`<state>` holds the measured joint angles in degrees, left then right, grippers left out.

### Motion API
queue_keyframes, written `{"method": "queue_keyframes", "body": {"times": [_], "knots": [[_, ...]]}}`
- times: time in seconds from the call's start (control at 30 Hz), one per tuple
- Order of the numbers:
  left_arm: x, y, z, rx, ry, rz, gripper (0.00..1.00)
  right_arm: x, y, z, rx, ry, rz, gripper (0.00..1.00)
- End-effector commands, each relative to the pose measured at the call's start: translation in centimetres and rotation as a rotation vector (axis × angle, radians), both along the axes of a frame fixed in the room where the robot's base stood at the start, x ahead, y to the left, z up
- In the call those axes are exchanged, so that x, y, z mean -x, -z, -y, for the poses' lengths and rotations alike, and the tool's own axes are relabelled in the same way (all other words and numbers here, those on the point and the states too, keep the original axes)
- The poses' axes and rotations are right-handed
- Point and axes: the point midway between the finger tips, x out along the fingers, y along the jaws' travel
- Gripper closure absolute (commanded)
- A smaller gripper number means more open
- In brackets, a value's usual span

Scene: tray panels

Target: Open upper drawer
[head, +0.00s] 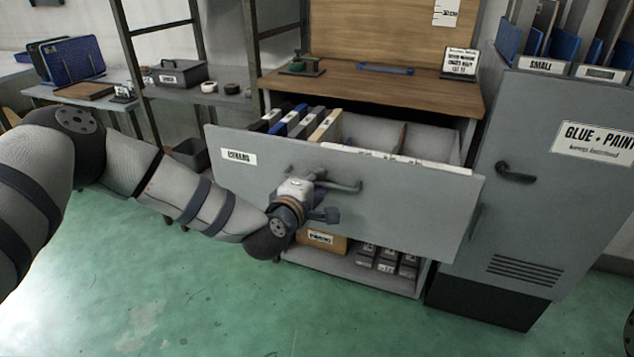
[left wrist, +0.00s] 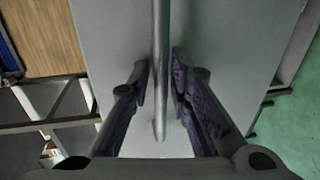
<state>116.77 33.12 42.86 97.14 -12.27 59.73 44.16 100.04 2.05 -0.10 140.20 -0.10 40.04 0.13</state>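The upper drawer (head: 400,205) is pulled well out of the workbench cabinet, with its grey front facing me. Files and dividers show inside it. A bar handle (head: 347,187) is on its front, and it also shows upright in the left wrist view (left wrist: 161,70). My left gripper (head: 318,196) is at the handle. In the left wrist view, its two fingers (left wrist: 161,85) stand on either side of the bar, with a narrow gap visible on each side. The fingers look open around the bar, not pressed on it.
A grey cabinet (head: 545,190) with a handle stands close to the drawer's right end. A lower shelf (head: 350,270) holds boxes beneath the drawer. A shelf rack (head: 190,90) and a side table (head: 85,95) are at left. The green floor (head: 170,290) in front is clear.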

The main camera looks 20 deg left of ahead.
Motion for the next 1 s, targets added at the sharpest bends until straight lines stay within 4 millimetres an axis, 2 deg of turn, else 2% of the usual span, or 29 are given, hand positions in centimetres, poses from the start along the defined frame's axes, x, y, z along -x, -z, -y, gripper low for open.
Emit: {"method": "queue_keyframes", "body": {"times": [0.17, 0.27, 0.5, 0.7, 0.8, 1.0], "knots": [[0.1, 0.0, 0.0, 0.0, 0.0, -0.001, 0.82, 0.0, 0.0, 0.0, 0.0, 0.0, 0.0, 0.6], [0.9, -0.2, 0.0, 0.0, 0.001, -0.002, 0.82, 0.0, 0.0, 0.0, 0.0, 0.0, 0.0, 0.6], [7.1, -1.4, -0.3, 0.002, 0.001, -0.003, 0.82, 0.0, 0.0, 0.0, 0.0, 0.0, 0.0, 0.6], [10.9, -2.2, -0.4, 0.0, 0.001, -0.001, 0.82, 0.0, 0.0, 0.0, 0.0, 0.0, 0.0, 0.6], [11.6, -2.4, -0.4, 0.001, 0.0, 0.0, 0.82, 0.0, 0.0, 0.0, 0.0, 0.0, 0.0, 0.6], [11.8, -2.4, -0.4, 0.0, 0.0, 0.0, 0.82, 0.0, 0.0, 0.0, 0.0, 0.0, 0.0, 0.6]]}}
